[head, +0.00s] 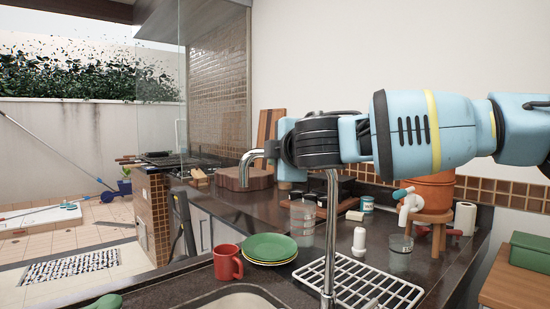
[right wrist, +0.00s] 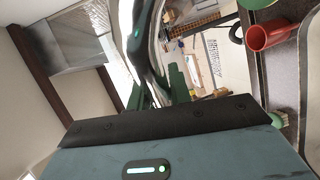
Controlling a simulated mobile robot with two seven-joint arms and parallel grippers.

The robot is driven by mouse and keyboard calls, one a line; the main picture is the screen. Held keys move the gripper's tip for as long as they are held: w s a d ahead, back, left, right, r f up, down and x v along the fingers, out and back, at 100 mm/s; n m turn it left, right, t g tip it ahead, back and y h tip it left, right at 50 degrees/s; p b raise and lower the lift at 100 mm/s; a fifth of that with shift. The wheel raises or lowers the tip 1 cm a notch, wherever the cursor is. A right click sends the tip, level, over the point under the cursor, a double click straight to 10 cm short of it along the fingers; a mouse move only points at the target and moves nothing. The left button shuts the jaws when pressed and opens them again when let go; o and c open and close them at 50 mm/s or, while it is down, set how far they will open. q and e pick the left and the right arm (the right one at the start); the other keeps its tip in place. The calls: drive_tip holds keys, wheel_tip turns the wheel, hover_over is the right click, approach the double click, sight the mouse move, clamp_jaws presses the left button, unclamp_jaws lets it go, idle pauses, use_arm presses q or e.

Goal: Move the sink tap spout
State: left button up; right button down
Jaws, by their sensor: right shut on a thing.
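The sink tap is a chrome pipe with a tall upright (head: 331,225) beside the sink basin (head: 243,300). Its curved spout (head: 246,166) shows in the head view, pointing left with its tip turned down. My right gripper (head: 278,152) is shut on the spout, behind the bend; the gripper and wrist hide the middle of the spout. In the right wrist view the shiny chrome spout (right wrist: 140,35) runs between the dark green fingers of my right gripper (right wrist: 158,88). My left gripper is not in view.
A red mug (head: 228,262) and stacked green and yellow plates (head: 270,248) stand on the dark counter behind the sink. A white wire rack (head: 392,292) lies right of the tap upright. Glasses, an orange pot (head: 433,190) and a round wooden board (head: 240,180) stand further back.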

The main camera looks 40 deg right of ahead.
drive_tip(key=shift+d+r, duration=0.1)
idle(0.3)
drive_tip(key=c, duration=1.3)
unclamp_jaws()
drive_tip(key=v, duration=0.7)
drive_tip(key=shift+s, duration=0.35)
